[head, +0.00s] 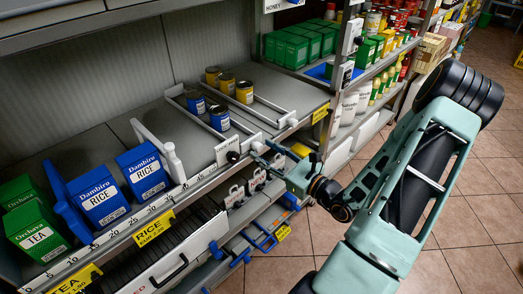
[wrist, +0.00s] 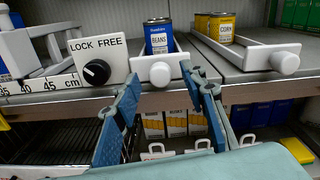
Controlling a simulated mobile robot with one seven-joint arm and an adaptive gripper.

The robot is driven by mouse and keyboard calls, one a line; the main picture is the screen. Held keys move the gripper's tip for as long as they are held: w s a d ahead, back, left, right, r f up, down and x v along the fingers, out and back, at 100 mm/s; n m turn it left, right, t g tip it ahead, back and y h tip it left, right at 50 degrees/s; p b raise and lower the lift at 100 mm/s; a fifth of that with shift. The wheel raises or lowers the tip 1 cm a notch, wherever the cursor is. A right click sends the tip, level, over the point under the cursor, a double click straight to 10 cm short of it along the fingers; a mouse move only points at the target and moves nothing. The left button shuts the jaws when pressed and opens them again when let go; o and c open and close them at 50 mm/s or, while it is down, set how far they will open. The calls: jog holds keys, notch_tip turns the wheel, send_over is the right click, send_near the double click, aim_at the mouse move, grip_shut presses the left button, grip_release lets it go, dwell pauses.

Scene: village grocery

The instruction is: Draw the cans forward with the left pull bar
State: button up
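The left pull bar (wrist: 145,66) is a white frame with a round white knob (wrist: 160,74) at its front. Blue beans cans stand in its lane; the front can (wrist: 158,37) is set back from the knob, and the head view shows a second one (head: 195,102) behind it. My gripper (wrist: 159,76) is open, its blue fingers appearing on either side of the left knob with gaps. I cannot tell how far the fingertips are from it in depth. In the head view my gripper (head: 266,153) is at the shelf's front edge.
A white panel reading LOCK FREE (wrist: 97,60) with a black dial is left of the knob. The right pull bar (wrist: 286,63) has yellow corn cans (wrist: 221,28). Rice boxes (head: 98,198) stand left.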

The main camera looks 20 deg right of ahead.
jog(key=shift+x, duration=0.95)
jog(key=shift+c, duration=0.3)
grip_shut()
